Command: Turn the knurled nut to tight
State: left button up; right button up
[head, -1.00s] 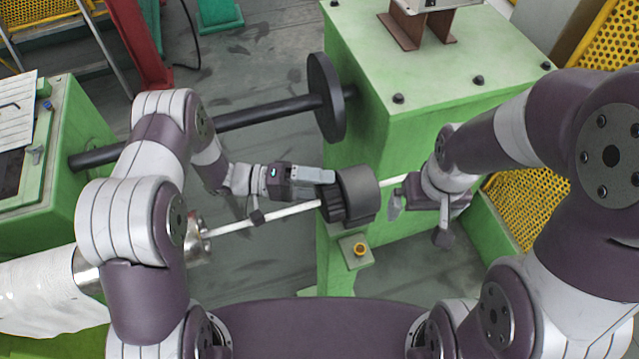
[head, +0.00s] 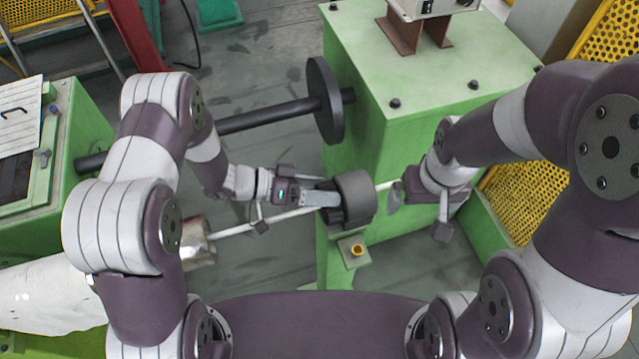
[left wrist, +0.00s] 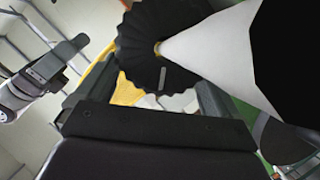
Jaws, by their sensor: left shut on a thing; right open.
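The knurled nut (head: 335,216) is a dark, ridged piece at the left end of a smooth dark grey cylinder (head: 357,192), around a white rod (head: 270,219). In the left wrist view the nut's scalloped face (left wrist: 150,48) shows large, with the pale rod coming out of its middle. My left gripper (head: 328,198) is at the nut's near-left side, its fingers shut on it; the fingers partly hide it. In the left wrist view the fingers (left wrist: 150,105) reach either side of its lower rim. My right gripper (head: 396,196) is open beside the rod, right of the cylinder.
A green machine block (head: 400,70) with bolts stands behind the nut. A black shaft with a disc (head: 322,100) runs left from it. A small box with a yellow button (head: 357,250) sits just below the nut. Yellow perforated guards (head: 525,200) stand at right.

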pick_arm(q)
jog(key=m, duration=0.1)
jog(key=s+m+t+y, duration=0.1)
jog(key=shift+d+r+m+t, duration=0.15)
jog(key=shift+r+m+t, duration=0.1)
jog(key=shift+m+t, duration=0.05)
jog(key=shift+s+d+m+t+y+b, duration=0.1)
jog(key=shift+s+m+t+y+b, duration=0.2)
jog(key=shift+m, duration=0.35)
jog(key=shift+s+d+m+t+y+b, duration=0.1)
jog(key=shift+s+m+t, duration=0.15)
jog(key=shift+m+t, duration=0.35)
jog(key=shift+r+m, duration=0.1)
jog(key=shift+m, duration=0.15)
jog(key=o, duration=0.7)
jog(key=shift+c, duration=0.2)
jog(key=b+v, duration=0.1)
jog(key=v, duration=0.6)
jog(key=shift+a, duration=0.35)
jog(key=shift+s+r, duration=0.1)
